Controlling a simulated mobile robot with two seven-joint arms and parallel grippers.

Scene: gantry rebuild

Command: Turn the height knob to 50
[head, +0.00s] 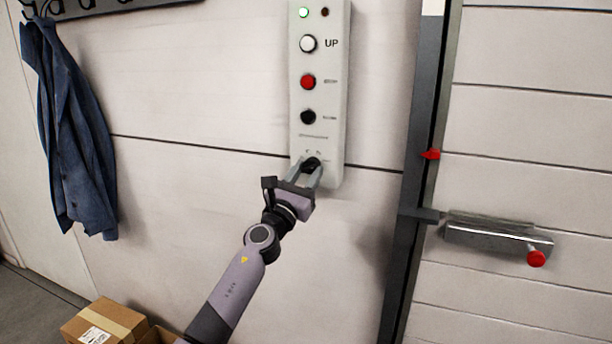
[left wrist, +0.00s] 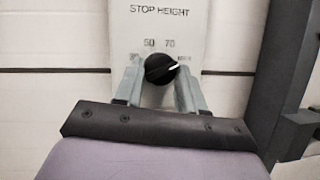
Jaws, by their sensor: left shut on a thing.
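The height knob (left wrist: 159,70) is black and round, under the label STOP HEIGHT near the bottom of the grey control panel (head: 321,130). In the left wrist view its white pointer line points right and slightly up, towards the rightmost mark, which looks like MAX. The marks 50 and 70 stand above the knob; the leftmost mark is too blurred to read surely. My left gripper (head: 308,170) is shut on the knob, one finger on each side; its fingers also show in the left wrist view (left wrist: 159,84). My right gripper is not in view.
Above the knob are a black button (head: 308,117), a red button (head: 308,82) and a white UP button (head: 308,43). A dark post (head: 408,180) and a metal latch (head: 490,234) stand right. A blue coat (head: 70,130) hangs left above a cardboard box (head: 100,322).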

